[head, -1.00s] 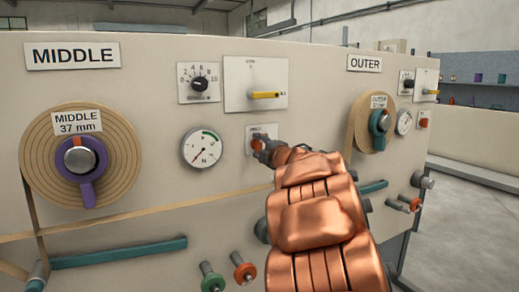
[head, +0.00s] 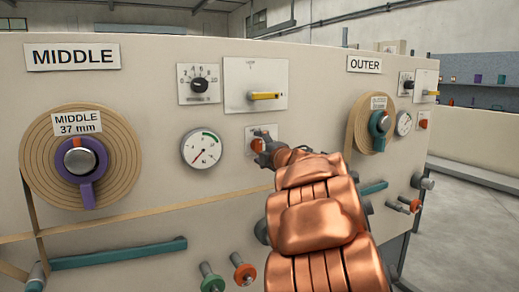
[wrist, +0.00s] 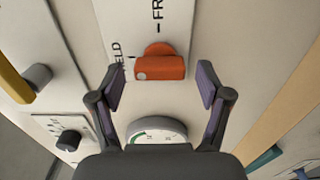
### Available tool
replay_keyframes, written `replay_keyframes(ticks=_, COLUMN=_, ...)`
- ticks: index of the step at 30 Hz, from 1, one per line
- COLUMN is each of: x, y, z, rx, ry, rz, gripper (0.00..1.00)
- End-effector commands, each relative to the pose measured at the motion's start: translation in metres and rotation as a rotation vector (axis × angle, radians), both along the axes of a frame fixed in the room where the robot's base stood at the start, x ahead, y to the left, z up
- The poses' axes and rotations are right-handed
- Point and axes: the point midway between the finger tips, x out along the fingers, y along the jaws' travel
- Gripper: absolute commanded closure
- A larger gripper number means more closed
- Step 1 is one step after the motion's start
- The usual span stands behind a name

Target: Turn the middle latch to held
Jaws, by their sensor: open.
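The middle latch is a small orange-red knob (head: 258,143) on a white plate below the yellow lever, partly hidden by my gripper (head: 266,150) in the head view. In the wrist view the latch (wrist: 160,67) is a short bar with a pale dot at its left end. That end is beside the partly visible letters "ELD"; "FR" is printed above the bar. My gripper (wrist: 161,88) is open. Its two fingers stand on either side of the latch, with visible gaps and no clear contact.
A yellow lever (head: 265,96) is above the latch and a round gauge (head: 201,149) is to its left. The middle tape roll (head: 118,170) is further left, the outer roll (head: 360,125) to the right. Several pegs stick out below.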

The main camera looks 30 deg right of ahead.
Motion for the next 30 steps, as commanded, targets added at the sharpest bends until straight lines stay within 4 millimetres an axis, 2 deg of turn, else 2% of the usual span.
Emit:
replay_keyframes(ticks=5, x=-0.018, y=0.001, z=0.002, rx=-0.002, ry=-0.002, rz=-0.003, gripper=0.23)
replay_keyframes(ticks=21, x=-0.094, y=0.008, z=0.001, rx=-0.002, ry=-0.002, rz=-0.002, gripper=0.23)
replay_keyframes(ticks=30, x=-0.115, y=0.009, z=-0.001, rx=0.001, ry=0.002, rz=-0.003, gripper=0.23)
